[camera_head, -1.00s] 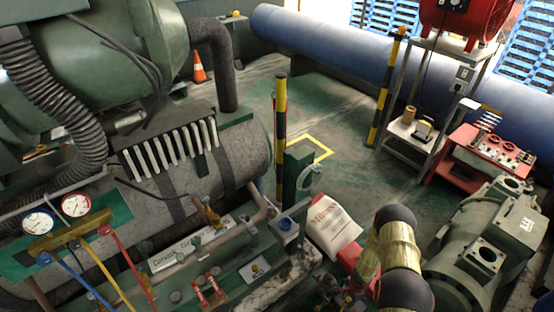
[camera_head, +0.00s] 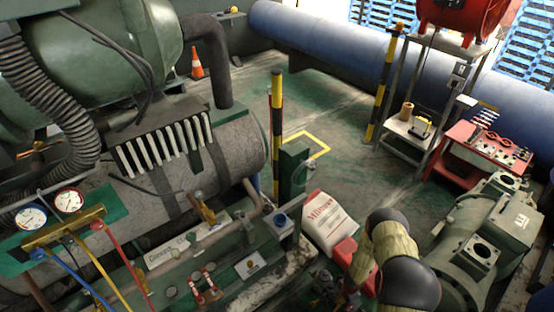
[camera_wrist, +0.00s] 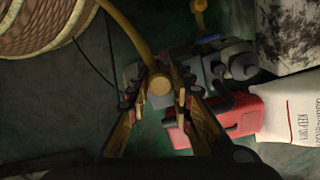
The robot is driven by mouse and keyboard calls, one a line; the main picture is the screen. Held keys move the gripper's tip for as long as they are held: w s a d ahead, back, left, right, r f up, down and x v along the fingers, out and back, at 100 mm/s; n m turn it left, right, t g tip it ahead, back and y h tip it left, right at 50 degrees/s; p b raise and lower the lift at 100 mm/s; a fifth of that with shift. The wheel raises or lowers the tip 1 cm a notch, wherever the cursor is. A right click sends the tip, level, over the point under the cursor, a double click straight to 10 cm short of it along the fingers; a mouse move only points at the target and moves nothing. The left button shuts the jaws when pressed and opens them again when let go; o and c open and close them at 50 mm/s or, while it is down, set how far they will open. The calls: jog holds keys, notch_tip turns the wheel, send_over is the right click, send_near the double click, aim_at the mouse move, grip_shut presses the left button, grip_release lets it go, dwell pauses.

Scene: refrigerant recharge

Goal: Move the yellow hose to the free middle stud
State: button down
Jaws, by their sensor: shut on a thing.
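In the wrist view my gripper (camera_wrist: 159,90) is shut on the yellow hose (camera_wrist: 130,28), around its round yellow end. The hose runs from the fingers up and left out of the frame. In the head view a yellow hose (camera_head: 100,275) hangs from the brass gauge manifold (camera_head: 62,232), between a blue hose (camera_head: 68,272) and a red hose (camera_head: 122,262). I cannot pick out the free middle stud for certain. In the head view my gripper is not clearly visible; my arm stands at the lower right.
A red container (camera_wrist: 235,115) and a white sack (camera_wrist: 290,105) lie right of my gripper; the sack also shows in the head view (camera_head: 330,218). A wound coil (camera_wrist: 45,25) is at upper left.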

jog(key=shift+s+a+r+n, duration=0.3)
jog(key=shift+s+a+n, duration=0.1)
jog(key=shift+s+a, duration=0.05)
jog(key=shift+s+a+r+n, duration=0.3)
jog(key=shift+a+r+n, duration=0.3)
jog(key=shift+r, duration=0.25)
notch_tip(320, 180, up, 16)
jog(key=n+b, duration=0.4)
jog(key=n, duration=0.3)
send_over(339, 303)
jog(key=a, duration=0.2)
jog(key=shift+w+a, duration=0.15)
jog(key=shift+w, duration=0.15)
